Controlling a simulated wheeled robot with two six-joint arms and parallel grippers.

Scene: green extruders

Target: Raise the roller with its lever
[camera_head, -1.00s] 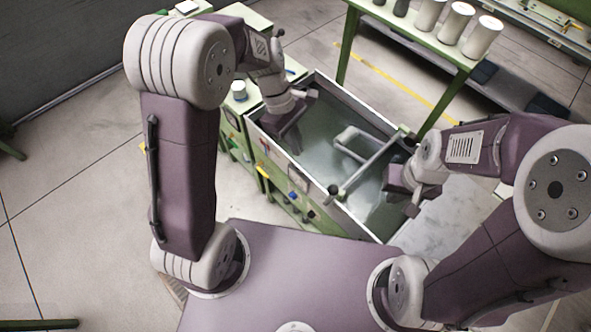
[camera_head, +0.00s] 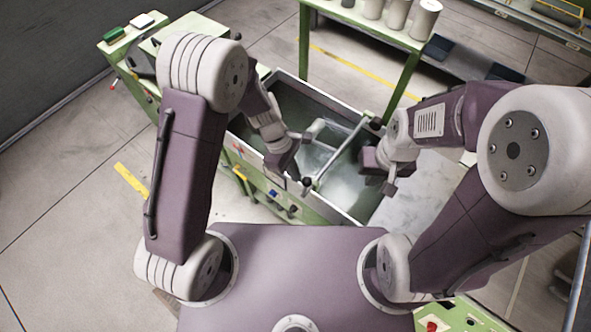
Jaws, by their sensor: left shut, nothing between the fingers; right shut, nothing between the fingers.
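A grey bar (camera_head: 340,154) lies across an open metal trough (camera_head: 376,210). It has a dark knob (camera_head: 307,182) at its near end, over the front rim, and looks like the lever. A pale bent frame (camera_head: 318,129) joins the bar inside the trough. I cannot make out the roller clearly. My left gripper (camera_head: 290,172) is shut and empty, over the trough's front rim, just left of the knob. Whether it touches the knob I cannot tell. My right gripper (camera_head: 376,176) is shut and empty, over the trough's right part, right of the bar and apart from it.
A green table with several white cylinders (camera_head: 397,14) stands behind the trough. A green machine top (camera_head: 118,46) with small boxes is at the back left, partly behind my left arm. A green panel with a red button (camera_head: 432,327) is at the lower right. The floor at left is clear.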

